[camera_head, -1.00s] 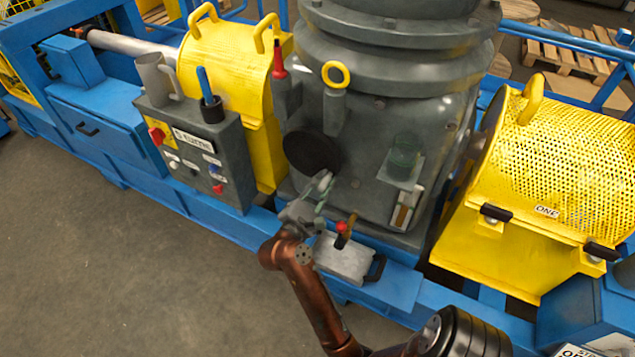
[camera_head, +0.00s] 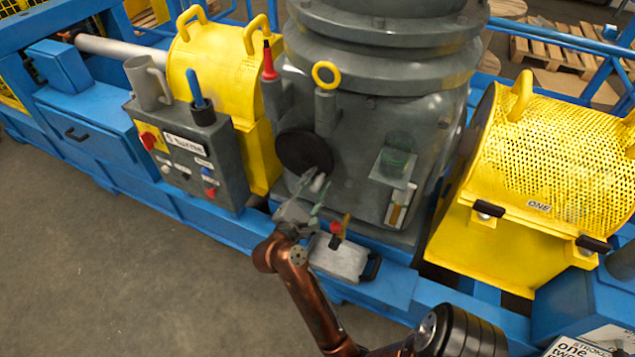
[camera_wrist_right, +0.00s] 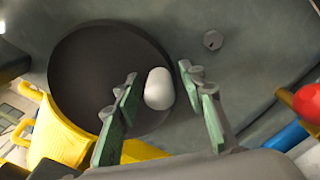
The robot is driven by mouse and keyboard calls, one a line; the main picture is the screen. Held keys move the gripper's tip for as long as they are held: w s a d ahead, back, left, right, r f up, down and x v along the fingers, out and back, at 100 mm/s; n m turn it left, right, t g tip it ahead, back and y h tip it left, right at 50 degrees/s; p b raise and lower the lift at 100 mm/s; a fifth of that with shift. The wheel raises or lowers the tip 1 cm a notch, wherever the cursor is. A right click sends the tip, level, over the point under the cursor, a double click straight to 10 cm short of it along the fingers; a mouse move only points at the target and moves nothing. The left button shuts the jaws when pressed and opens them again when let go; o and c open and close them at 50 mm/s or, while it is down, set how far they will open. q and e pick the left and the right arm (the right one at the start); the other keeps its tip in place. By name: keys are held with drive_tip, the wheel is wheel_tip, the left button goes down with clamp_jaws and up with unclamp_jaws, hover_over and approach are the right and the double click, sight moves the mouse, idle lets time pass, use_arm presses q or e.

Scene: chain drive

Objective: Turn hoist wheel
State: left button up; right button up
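The hoist wheel is a dark round disc (camera_head: 304,152) on the front of the grey housing, and it fills the left middle of the right wrist view (camera_wrist_right: 95,75). A pale rounded knob (camera_wrist_right: 158,89) sits near its rim, at the lower right in the head view (camera_head: 318,183). My right gripper (camera_head: 312,188) is at the knob, its green-padded fingers (camera_wrist_right: 160,90) apart on either side of it. Gaps show between the knob and both fingers, so it is not gripped. My left gripper is not in view.
A small grey box (camera_head: 338,262) with a red-ball lever (camera_head: 336,228) stands just right of my right gripper. A control box (camera_head: 190,160) holding a mug (camera_head: 148,85) is to the left. Open floor lies front left.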

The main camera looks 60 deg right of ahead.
sight(322, 149)
wheel_tip(322, 149, up, 9)
drive_tip(key=shift+w+a+r, duration=0.1)
drive_tip(key=shift+w+r, duration=0.1)
drive_tip(key=shift+r, duration=0.3)
drive_tip(key=s+a+b, duration=0.1)
drive_tip(key=a, duration=0.7)
drive_tip(key=shift+s+a+b, duration=0.3)
drive_tip(key=shift+s+b, duration=0.1)
idle(0.6)
drive_tip(key=shift+c, duration=0.4)
